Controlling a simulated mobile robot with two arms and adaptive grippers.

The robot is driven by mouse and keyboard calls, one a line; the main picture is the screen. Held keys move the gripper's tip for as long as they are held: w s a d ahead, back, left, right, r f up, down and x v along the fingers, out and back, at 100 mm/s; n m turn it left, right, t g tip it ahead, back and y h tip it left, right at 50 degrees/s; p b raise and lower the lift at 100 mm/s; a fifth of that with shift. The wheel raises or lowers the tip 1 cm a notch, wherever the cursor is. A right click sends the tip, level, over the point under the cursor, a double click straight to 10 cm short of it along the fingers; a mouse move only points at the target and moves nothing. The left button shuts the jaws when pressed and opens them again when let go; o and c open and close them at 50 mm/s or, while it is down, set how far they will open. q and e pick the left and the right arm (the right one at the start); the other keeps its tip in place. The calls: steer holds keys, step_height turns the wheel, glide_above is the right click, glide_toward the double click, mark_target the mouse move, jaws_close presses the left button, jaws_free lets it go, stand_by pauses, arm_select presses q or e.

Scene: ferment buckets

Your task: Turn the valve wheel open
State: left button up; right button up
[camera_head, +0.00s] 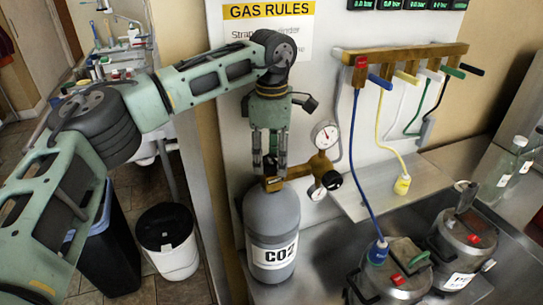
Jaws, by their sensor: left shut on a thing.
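A grey gas cylinder (272,222) marked CO2 stands upright at the centre, with a brass valve and regulator (320,165) on top. My left gripper (270,168) points down over the cylinder top. Its fingers are shut on the valve wheel, which is small and mostly hidden by the fingertips. I cannot tell how far the wheel is turned. A round pressure gauge (326,135) and a black knob (332,180) sit just right of the gripper. My right gripper is not in view.
A brass manifold (415,56) with coloured levers and hoses hangs on the wall panel. Two lidded metal buckets (395,272) (464,245) stand at the lower right. A white bin (168,240) is on the floor at left. Glass bottles (498,175) stand at the right edge.

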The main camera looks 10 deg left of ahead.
mark_target(273, 160)
arm_select(q)
steer(key=shift+w+r, duration=0.15)
steer(key=shift+r, duration=0.1)
stand_by(0.3)
steer(key=o, duration=1.1)
steer(key=shift+d+f, duration=0.1)
step_height(273, 160, up, 12)
steer(key=shift+f, duration=0.1)
